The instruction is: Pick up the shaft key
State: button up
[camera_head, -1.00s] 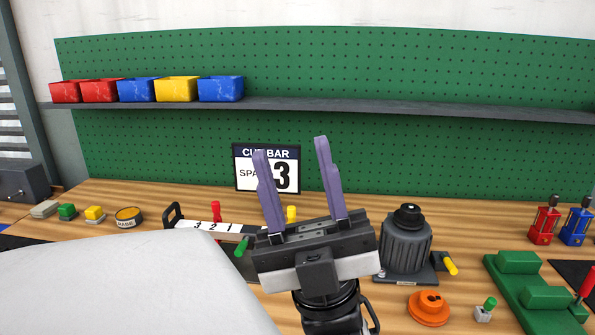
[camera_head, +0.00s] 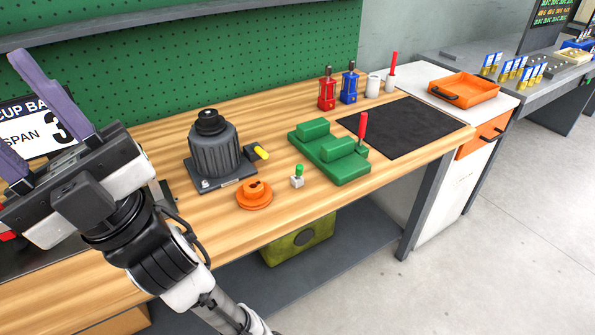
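A small light grey block with a green knob (camera_head: 298,177) stands upright on the wooden bench, right of the orange flanged hub. It is the likeliest shaft key, but I cannot tell for sure. The orange hub (camera_head: 254,195) has a dark bore in its top. My gripper (camera_head: 9,98) is at the far left, raised in front of the sign, with its two purple fingers apart and nothing between them. One finger is partly cut off by the picture's left edge. The gripper is well left of the small block and not touching it.
A grey motor (camera_head: 214,150) with a yellow-handled part stands behind the hub. A green fixture (camera_head: 330,152) with a red lever is to the right. Red and blue tools (camera_head: 327,90) stand behind it. A black mat (camera_head: 410,128) lies clear near the bench's right end.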

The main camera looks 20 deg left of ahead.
aim_at(299, 170)
jog(key=i+j+z, duration=0.15)
jog(key=j, duration=0.2)
jog(key=i+j+z, duration=0.1)
jog(key=j, duration=0.25)
jog(key=i+j+z, duration=0.15)
jog(key=j, duration=0.2)
jog(key=j+z, duration=0.1)
jog(key=j, duration=0.3)
jog(key=i, duration=0.05)
